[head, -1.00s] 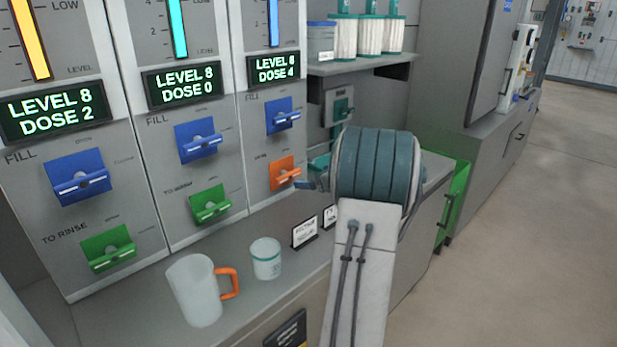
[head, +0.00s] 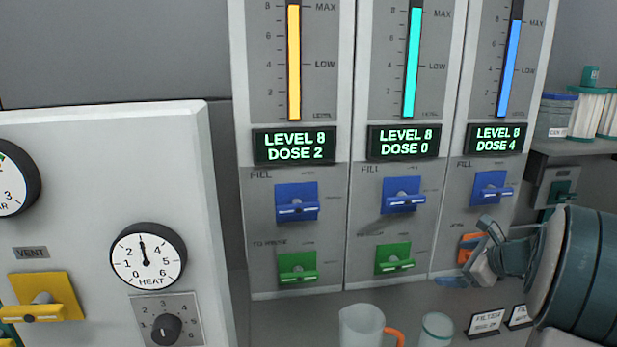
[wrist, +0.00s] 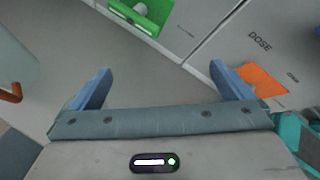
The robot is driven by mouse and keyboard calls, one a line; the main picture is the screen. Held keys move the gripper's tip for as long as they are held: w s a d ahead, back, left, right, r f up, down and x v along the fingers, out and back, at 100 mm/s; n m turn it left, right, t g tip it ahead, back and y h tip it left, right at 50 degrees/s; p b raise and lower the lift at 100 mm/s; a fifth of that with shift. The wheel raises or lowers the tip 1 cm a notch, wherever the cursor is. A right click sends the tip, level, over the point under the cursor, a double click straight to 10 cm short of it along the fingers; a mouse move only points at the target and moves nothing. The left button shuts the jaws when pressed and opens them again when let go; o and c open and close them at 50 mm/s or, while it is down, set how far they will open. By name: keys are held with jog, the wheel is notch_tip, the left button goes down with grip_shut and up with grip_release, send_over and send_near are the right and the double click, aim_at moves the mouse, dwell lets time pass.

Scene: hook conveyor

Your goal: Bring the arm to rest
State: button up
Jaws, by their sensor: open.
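My gripper (wrist: 162,90) shows in the wrist view with its two blue fingers spread wide and nothing between them. In the head view my gripper (head: 478,262) is at the right, in front of the orange lever (head: 468,246) of the third dosing column, and partly covers it. Whether it touches the lever cannot be told. In the wrist view the orange lever (wrist: 262,79) lies just beyond the right finger, and a green lever (wrist: 140,14) is at the top.
A pitcher with an orange handle (head: 361,326) and a small cup (head: 436,329) stand below the columns. Small label cards (head: 486,321) are beside my arm. A panel with a heat dial (head: 148,257) stands at left. A shelf with canisters (head: 557,116) is at right.

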jog(key=s+a+r+n+g+p, duration=0.1)
jog(key=s+a+n+g, duration=0.1)
jog(key=s+a+n, duration=0.3)
jog(key=s+a+r+n+g+p, duration=0.15)
jog(key=a+n, duration=0.25)
jog(key=a, duration=0.4)
jog(key=s+a+r+n+g+p, duration=0.1)
jog(key=s+a+n+g, duration=0.1)
jog(key=s+a+n, duration=0.3)
jog(key=s+a+n+g+h+p, duration=0.1)
jog(key=s+a+n, duration=0.5)
jog(key=s+n, duration=0.6)
jog(key=shift+s+f+g+h+p, duration=0.3)
jog(key=shift+s+h+p, duration=0.5)
jog(key=shift+h, duration=0.6)
jog(key=shift+w, duration=0.1)
